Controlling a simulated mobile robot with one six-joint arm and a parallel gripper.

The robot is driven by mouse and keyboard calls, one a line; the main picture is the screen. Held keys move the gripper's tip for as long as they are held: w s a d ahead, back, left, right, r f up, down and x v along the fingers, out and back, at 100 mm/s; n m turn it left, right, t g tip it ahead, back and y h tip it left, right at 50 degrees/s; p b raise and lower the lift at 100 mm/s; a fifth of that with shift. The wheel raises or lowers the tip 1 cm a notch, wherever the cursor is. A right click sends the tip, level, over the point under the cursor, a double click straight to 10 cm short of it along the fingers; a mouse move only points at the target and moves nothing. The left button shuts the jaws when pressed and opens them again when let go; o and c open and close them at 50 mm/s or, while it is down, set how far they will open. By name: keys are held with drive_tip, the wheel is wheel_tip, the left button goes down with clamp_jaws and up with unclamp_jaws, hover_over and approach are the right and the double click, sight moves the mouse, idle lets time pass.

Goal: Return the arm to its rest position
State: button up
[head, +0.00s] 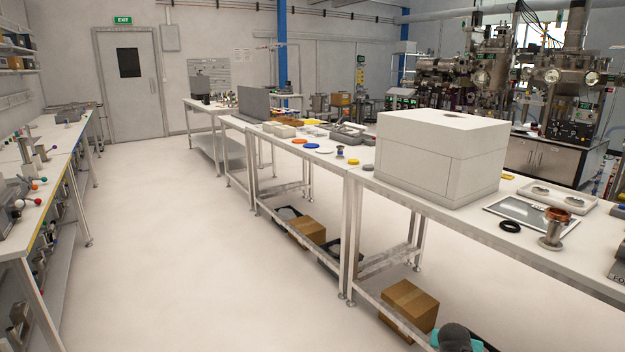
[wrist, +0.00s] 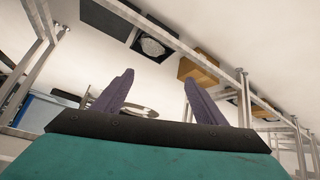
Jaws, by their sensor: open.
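My gripper (wrist: 156,95) shows in the wrist view with its two purple-grey fingers spread apart. It is open, and nothing is between the fingers. In the head view only a dark and teal part of my arm (head: 455,338) shows at the bottom edge, low beside the right-hand bench. The fingers cannot be made out there. The wrist view looks past the fingers at table legs and the undersides of benches, tilted in the picture.
A long white bench (head: 490,222) on the right carries a big white box (head: 425,165). Cardboard boxes (head: 408,303) sit on the low shelf under it. Another bench (head: 40,175) runs along the left. The white floor (head: 190,255) between the benches is clear.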

drive_tip(key=s+a+f+n+g+y+p, duration=0.2)
drive_tip(key=s+a+f, duration=0.3)
drive_tip(key=a+f, duration=0.4)
drive_tip(key=s+a+f+n+g+y+p, duration=0.1)
drive_tip(key=s+a+f+n+g+p, duration=0.3)
drive_tip(key=a+f, duration=0.6)
drive_tip(key=s+a+f+g+y, duration=0.1)
drive_tip(key=s+a, duration=0.3)
drive_tip(key=s, duration=0.4)
drive_tip(key=s+a+f+g+p, duration=0.1)
drive_tip(key=s+a+g, duration=0.1)
drive_tip(key=s+a, duration=0.3)
drive_tip(key=s+a+f+n+g+y, duration=0.1)
drive_tip(key=s+a, duration=0.3)
drive_tip(key=s, duration=0.7)
drive_tip(key=shift+s+a+f+g+y, duration=0.15)
drive_tip(key=shift+a+f+g+y, duration=0.15)
drive_tip(key=shift+f+g, duration=0.25)
drive_tip(key=shift+c, duration=0.4)
